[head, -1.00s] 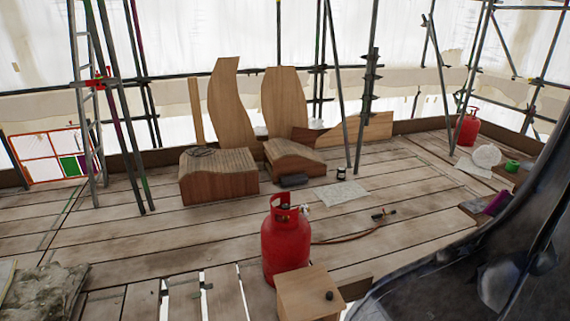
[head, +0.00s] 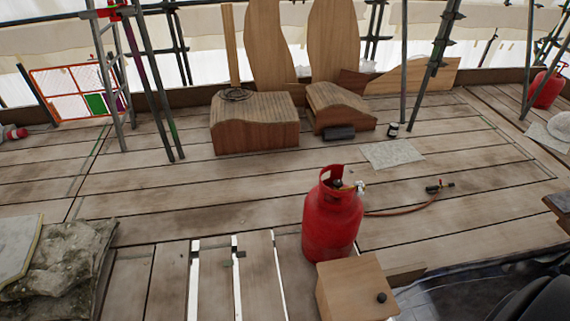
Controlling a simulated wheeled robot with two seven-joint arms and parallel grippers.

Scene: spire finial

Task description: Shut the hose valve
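A red gas cylinder (head: 331,222) stands upright on the plank deck, right of the middle in the head view. Its hose valve (head: 359,187) shows as a small brassy and pale fitting at the top, beside the red collar. An orange-red hose (head: 398,212) runs from there along the planks to a torch (head: 438,187) lying on the deck. I cannot tell from this distance whether the valve is open or shut. Neither of my grippers is in view.
A wooden box (head: 352,290) with a dark knob stands in front of the cylinder. Gaps (head: 236,280) show between planks to its left. Rubble (head: 62,268) lies at the left. Timber blocks (head: 254,125) and scaffold poles stand behind. Planks left of the cylinder are mostly clear.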

